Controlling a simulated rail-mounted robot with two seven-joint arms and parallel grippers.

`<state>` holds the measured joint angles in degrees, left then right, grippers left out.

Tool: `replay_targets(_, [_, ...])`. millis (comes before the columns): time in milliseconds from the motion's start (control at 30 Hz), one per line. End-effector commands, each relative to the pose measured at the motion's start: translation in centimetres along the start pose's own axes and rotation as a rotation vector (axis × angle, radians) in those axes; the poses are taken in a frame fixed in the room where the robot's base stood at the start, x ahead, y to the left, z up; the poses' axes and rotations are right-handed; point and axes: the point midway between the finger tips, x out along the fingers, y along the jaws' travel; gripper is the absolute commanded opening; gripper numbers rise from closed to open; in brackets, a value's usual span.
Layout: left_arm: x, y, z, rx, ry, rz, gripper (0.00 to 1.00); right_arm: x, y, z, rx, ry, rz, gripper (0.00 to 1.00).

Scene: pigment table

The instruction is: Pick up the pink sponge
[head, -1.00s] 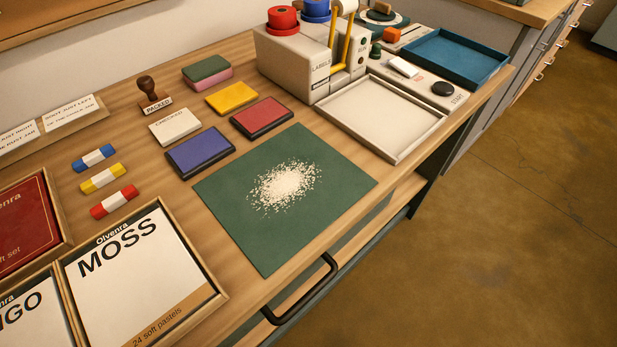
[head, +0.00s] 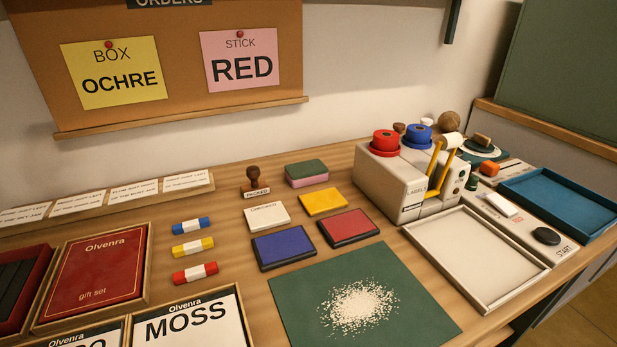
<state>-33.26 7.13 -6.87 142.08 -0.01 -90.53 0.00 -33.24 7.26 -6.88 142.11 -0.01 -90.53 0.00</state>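The pink sponge (head: 307,180) lies on the wooden table near the wall in the head view. Its lower layer is pink and its top layer is dark green. It sits just right of the wooden-handled stamp and behind the yellow pad. Nothing covers it. Neither of my grippers shows in the head view.
A stamp (head: 254,180), a yellow pad (head: 324,201) and a white pad (head: 267,215) stand close around the sponge. A label machine (head: 392,181) stands to the right. A green mat (head: 297,300) with white crumbs (head: 357,307) lies in front.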

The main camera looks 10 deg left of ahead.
Motion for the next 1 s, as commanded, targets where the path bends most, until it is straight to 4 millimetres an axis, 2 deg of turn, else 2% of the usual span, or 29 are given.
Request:
replay_targets(400, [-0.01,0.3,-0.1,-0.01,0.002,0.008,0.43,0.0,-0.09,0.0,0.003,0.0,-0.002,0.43])
replay_targets(1000, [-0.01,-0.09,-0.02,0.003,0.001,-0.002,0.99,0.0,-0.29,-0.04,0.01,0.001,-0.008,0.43])
